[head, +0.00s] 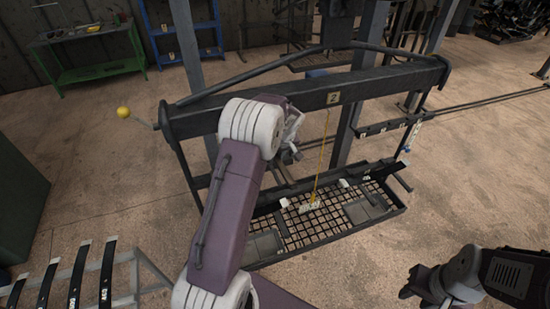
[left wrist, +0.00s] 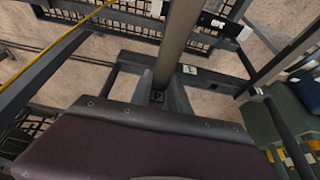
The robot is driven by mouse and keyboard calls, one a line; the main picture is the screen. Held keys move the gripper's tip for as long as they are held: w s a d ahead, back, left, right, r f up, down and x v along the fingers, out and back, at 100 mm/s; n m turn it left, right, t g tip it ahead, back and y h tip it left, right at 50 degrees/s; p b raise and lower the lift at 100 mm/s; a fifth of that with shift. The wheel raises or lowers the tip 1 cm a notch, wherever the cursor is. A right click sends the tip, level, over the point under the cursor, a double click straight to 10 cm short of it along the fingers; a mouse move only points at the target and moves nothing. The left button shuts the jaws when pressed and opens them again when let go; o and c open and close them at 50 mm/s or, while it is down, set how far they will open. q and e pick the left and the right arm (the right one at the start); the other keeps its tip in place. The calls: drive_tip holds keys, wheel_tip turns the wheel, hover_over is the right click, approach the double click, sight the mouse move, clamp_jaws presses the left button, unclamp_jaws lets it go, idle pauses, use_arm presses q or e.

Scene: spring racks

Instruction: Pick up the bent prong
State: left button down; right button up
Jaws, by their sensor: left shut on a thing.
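In the head view my left gripper (head: 290,152) is at the middle of the black rack frame (head: 235,108), below its top beam. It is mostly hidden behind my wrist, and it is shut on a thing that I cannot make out. I cannot pick out the bent prong for sure. My right gripper (head: 412,284) is at the lower right, over the floor and apart from the rack; its fingers are too dark to read. The left wrist view shows no fingertips.
A mesh tray (head: 318,222) forms the rack's base, with a white-tagged piece (head: 311,205) in it. A yellow cord (head: 322,155) hangs from the beam. Several labelled dark strips (head: 75,275) stand at lower left. A green bench (head: 100,70) is behind.

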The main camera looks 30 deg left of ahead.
sight(286, 172)
use_arm(q)
drive_tip(key=s+d+b, duration=0.2)
drive_tip(key=d, duration=0.1)
drive_tip(key=s+d+f+b, duration=0.1)
drive_tip(key=s+d+b, duration=0.2)
drive_tip(key=shift+f+b, duration=0.2)
drive_tip(key=shift+b, duration=0.1)
drive_tip(key=s+d+r+b, duration=0.1)
drive_tip(key=s+d+b, duration=0.2)
drive_tip(key=s+d, duration=0.3)
drive_tip(key=shift+s+d+b, duration=0.2)
drive_tip(key=shift+d+b, duration=0.1)
drive_tip(key=shift+d, duration=0.3)
drive_tip(key=c, duration=2)
unclamp_jaws()
clamp_jaws()
wheel_tip(286, 172, down, 20)
drive_tip(key=s+d+m+t+h+b, duration=0.1)
drive_tip(key=s+m+h+b, duration=0.1)
drive_tip(key=m+b, duration=0.8)
drive_tip(key=shift+s+r+t+h+b, duration=0.25)
drive_tip(key=shift+h+b, duration=0.2)
drive_tip(key=shift+h, duration=0.25)
